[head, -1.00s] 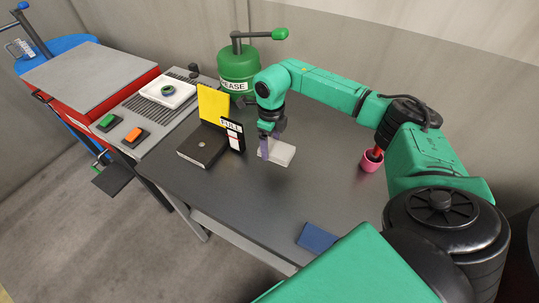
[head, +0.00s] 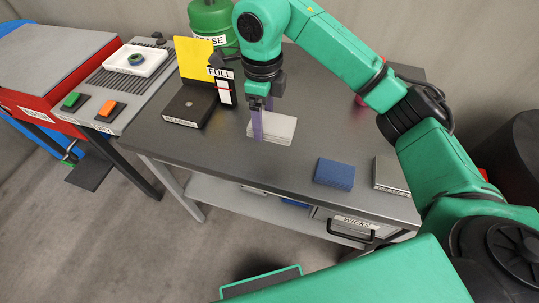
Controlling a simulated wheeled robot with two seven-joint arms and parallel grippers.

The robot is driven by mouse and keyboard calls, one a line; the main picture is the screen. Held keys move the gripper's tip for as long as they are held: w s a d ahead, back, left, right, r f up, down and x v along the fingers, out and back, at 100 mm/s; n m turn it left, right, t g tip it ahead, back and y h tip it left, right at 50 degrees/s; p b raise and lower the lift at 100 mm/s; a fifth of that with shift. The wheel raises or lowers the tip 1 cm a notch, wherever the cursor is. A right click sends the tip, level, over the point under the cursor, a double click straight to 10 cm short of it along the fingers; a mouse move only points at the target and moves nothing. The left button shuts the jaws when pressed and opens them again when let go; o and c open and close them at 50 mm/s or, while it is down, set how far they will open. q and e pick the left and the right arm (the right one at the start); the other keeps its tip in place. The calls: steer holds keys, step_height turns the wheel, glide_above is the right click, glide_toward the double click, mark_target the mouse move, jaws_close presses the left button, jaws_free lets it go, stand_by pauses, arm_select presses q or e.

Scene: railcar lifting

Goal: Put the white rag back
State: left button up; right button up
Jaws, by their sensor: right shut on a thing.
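The white rag (head: 280,130), a flat folded block, is at the middle of the dark workbench (head: 225,146). My right gripper (head: 259,130) points down with its purple fingers at the left part of the rag, shut on it. The fingers hide part of the rag. I cannot tell whether its underside touches the bench top. Another pale grey-white folded block (head: 390,174) lies near the bench's right front, beside a blue folded one (head: 334,173). My left gripper is not in view.
A black box (head: 190,107), a yellow panel (head: 194,60) and a FULL gauge card (head: 223,87) stand left of the gripper. A green grease can (head: 211,22) is behind. A WICKS drawer (head: 345,226) is under the bench. The bench front centre is clear.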

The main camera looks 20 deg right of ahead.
mark_target(264, 159)
step_height(264, 159, down, 12)
steer(key=shift+s+a+f+p, duration=0.1)
steer(key=shift+f+p, duration=0.15)
steer(key=shift+p, duration=0.85)
steer(key=shift+f, duration=0.2)
steer(key=o, duration=1.2)
steer(key=shift+c, duration=0.2)
steer(key=shift+r, duration=0.3)
steer(key=shift+r+b, duration=0.25)
steer(key=shift+b, duration=0.05)
step_height(264, 159, up, 11)
steer(key=shift+f+b, duration=0.1)
steer(key=shift+b, duration=0.95)
steer(key=shift+r, duration=0.3)
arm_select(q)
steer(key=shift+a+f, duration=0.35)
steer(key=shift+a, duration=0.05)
